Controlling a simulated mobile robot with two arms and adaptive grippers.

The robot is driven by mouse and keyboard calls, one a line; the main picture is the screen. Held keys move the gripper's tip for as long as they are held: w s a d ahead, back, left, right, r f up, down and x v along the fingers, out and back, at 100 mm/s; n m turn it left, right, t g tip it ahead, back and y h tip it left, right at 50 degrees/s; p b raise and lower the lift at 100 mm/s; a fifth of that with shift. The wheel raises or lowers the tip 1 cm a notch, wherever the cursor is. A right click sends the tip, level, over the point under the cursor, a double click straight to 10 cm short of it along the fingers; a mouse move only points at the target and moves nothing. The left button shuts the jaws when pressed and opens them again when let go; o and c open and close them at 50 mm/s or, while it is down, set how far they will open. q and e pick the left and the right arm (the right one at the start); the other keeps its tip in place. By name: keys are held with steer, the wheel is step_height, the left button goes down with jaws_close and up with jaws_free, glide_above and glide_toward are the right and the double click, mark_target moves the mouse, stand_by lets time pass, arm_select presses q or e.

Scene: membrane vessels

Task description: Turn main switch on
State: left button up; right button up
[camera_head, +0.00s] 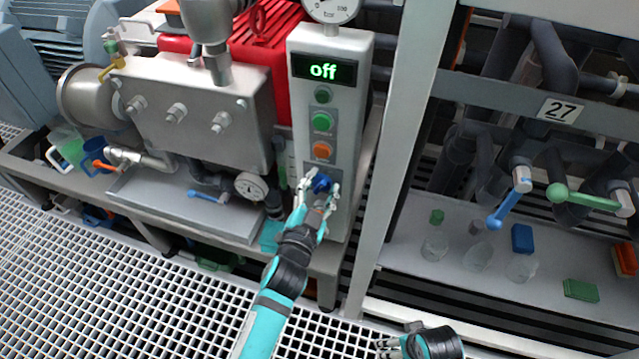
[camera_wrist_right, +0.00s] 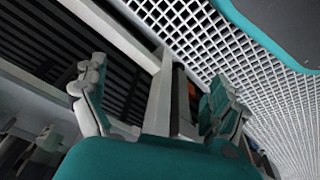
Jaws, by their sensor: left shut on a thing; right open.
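The control box (camera_head: 345,95) is a white upright panel with a lit green display (camera_head: 323,70) that reads "off". Below the display are a dark green button, a bright green button (camera_head: 322,121) and an orange button (camera_head: 322,150). The blue main switch (camera_head: 321,183) is low on the panel. My left gripper (camera_head: 320,186) is shut on the blue switch, its fingers on either side of it. My right gripper (camera_head: 385,346) is low in the head view, empty and away from the panel. In the right wrist view its open fingers (camera_wrist_right: 155,100) are spread with nothing between them.
A pump block (camera_head: 190,105) with a gauge and valves stands left of the panel. A white post (camera_head: 390,160) stands to the right. Beyond it are a blue valve handle (camera_head: 509,203), a green valve handle (camera_head: 582,198) and a shelf with glass vessels. Grating floor (camera_head: 100,290) lies in front.

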arm_select(q)
steer(key=shift+d+m, duration=0.1)
steer(key=shift+m, duration=0.3)
arm_select(e)
steer(key=shift+f, duration=0.35)
steer(key=shift+s+f, duration=0.1)
arm_select(q)
steer(key=o, duration=1.1)
steer(key=shift+s+f, duration=0.1)
steer(key=shift+s, duration=0.25)
steer(key=v, duration=1.1)
steer(key=shift+s, duration=0.1)
